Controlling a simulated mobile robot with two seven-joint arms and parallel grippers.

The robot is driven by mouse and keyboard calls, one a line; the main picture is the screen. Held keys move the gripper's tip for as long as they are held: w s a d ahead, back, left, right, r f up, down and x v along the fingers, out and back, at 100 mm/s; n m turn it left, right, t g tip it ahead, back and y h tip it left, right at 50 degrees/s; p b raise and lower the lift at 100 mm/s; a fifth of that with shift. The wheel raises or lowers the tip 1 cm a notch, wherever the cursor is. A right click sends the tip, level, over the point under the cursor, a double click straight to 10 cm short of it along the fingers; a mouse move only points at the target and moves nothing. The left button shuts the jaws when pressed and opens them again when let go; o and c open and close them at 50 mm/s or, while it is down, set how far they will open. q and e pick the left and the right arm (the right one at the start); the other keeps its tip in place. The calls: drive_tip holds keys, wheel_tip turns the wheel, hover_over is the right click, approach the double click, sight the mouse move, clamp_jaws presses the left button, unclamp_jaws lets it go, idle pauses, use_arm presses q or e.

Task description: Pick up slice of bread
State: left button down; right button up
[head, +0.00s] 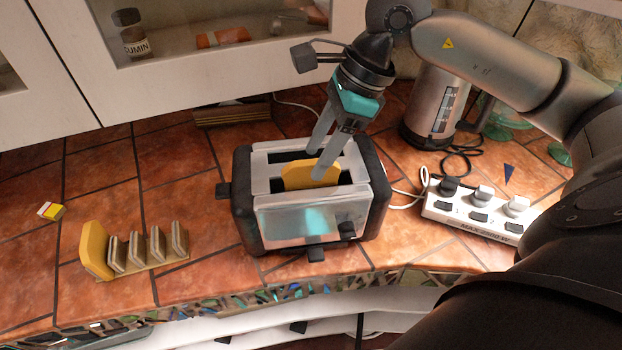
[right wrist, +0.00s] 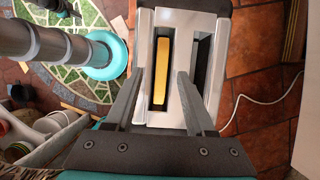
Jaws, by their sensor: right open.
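A yellow-crusted slice of bread (head: 298,178) stands in the front slot of the silver and black toaster (head: 272,222), its top showing above the slot. In the right wrist view the slice (right wrist: 160,72) lies between my fingers, in the left of the two slots; the other slot looks empty. My right gripper (head: 317,164) is open above the toaster, pointing down, its fingertips close to the slice. I cannot tell whether a finger touches it. A second slice of bread (head: 95,250) stands at the left end of a toast rack (head: 150,265). My left gripper is not in view.
A metal kettle (head: 425,115) and a white power strip (head: 475,212) with cables are right of the toaster. White cabinets (head: 90,70) hang close behind. Tiles between rack and toaster are clear.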

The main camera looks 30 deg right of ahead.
sight(312, 161)
drive_tip(key=shift+x, duration=1.6)
drive_tip(key=shift+w+r, duration=0.1)
drive_tip(key=shift+c, duration=0.2)
clamp_jaws()
